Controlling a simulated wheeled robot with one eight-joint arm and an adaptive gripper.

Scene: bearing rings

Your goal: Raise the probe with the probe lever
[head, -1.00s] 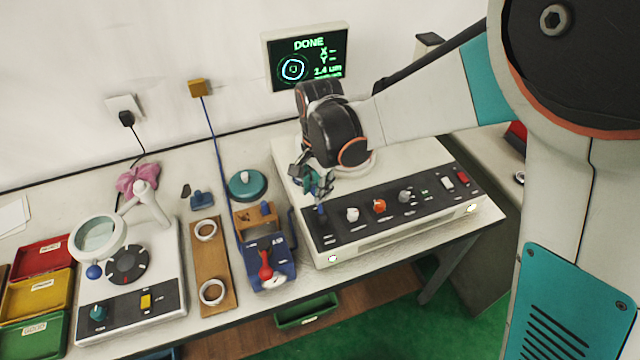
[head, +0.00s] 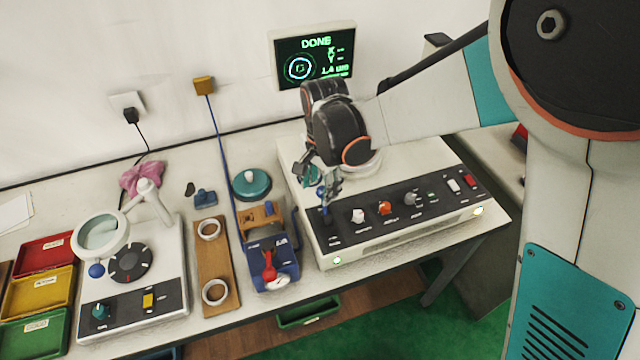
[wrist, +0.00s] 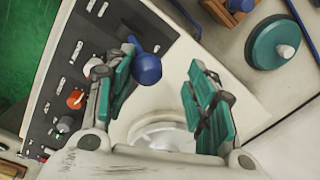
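The probe lever, with a blue ball end, stands at the left end of the dark control panel (head: 374,228). In the wrist view the blue ball (wrist: 147,68) shows large between my open fingers, close beside the left teal pad and well apart from the right one. In the head view the lever's blue part (head: 326,215) is just below my fingers. My gripper (head: 324,190), also in the wrist view (wrist: 165,62), is open and empty. The probe itself is not clearly seen; my wrist covers part of the machine. The screen (head: 314,57) reads DONE.
The panel also carries a white knob (head: 358,215), an orange knob (head: 385,208), a grey knob and a red switch (head: 470,182). A teal round piece (head: 251,184) and a blue fixture with a red lever (head: 269,265) stand left of the machine.

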